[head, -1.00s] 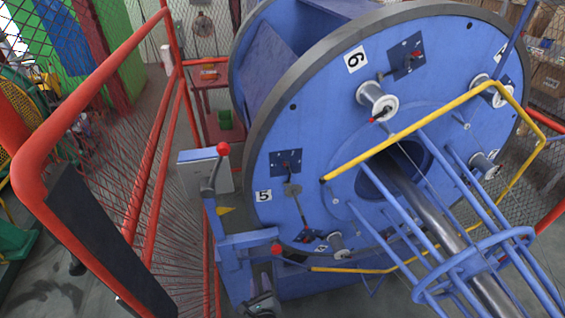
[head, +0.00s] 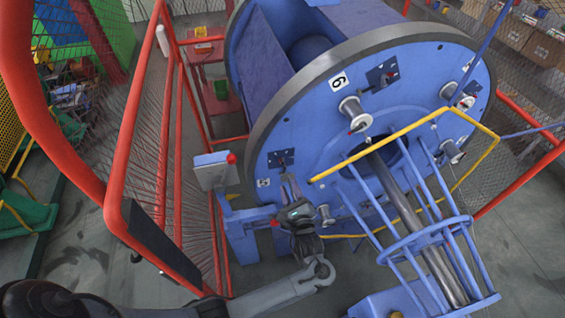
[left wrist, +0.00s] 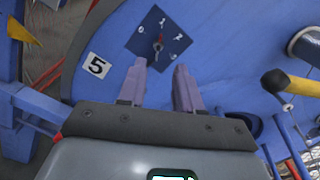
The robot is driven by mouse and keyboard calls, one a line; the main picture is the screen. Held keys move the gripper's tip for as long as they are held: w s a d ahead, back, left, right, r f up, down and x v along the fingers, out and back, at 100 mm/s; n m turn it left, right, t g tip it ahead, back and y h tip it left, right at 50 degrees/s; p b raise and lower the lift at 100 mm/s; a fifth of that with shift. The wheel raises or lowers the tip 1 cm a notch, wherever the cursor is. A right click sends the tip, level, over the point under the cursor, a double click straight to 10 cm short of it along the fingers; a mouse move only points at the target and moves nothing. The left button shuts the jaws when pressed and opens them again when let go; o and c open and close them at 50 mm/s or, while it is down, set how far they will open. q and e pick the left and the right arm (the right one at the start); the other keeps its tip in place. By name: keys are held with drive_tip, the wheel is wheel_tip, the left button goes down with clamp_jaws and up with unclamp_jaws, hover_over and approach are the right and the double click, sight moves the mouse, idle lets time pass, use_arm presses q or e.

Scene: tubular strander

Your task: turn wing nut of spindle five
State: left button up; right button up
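The dark blue plate of spindle five (head: 282,158) is on the front face of the big blue disc, above the "5" label (head: 263,183). In the left wrist view the plate (left wrist: 146,33) has marks 0, 1, 2 and a small red-tipped pointer or nut (left wrist: 158,43) at its middle. I cannot tell surely whether this is the wing nut. My left gripper (head: 287,177) is just below the plate. In the left wrist view its two purple fingers (left wrist: 160,67) are apart and empty, with tips near the plate's lower edge. My right gripper is not in view.
A yellow bar (head: 380,144) and blue cage rods (head: 425,225) stand right of the gripper. Red guard rails (head: 176,150) run along the left. A grey box with a red-knobbed lever (head: 215,171) is left of the disc. A white spool (head: 351,107) sits near "6".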

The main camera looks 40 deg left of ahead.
sight(282, 164)
use_arm(q)
drive_tip(key=x, duration=1)
clamp_jaws()
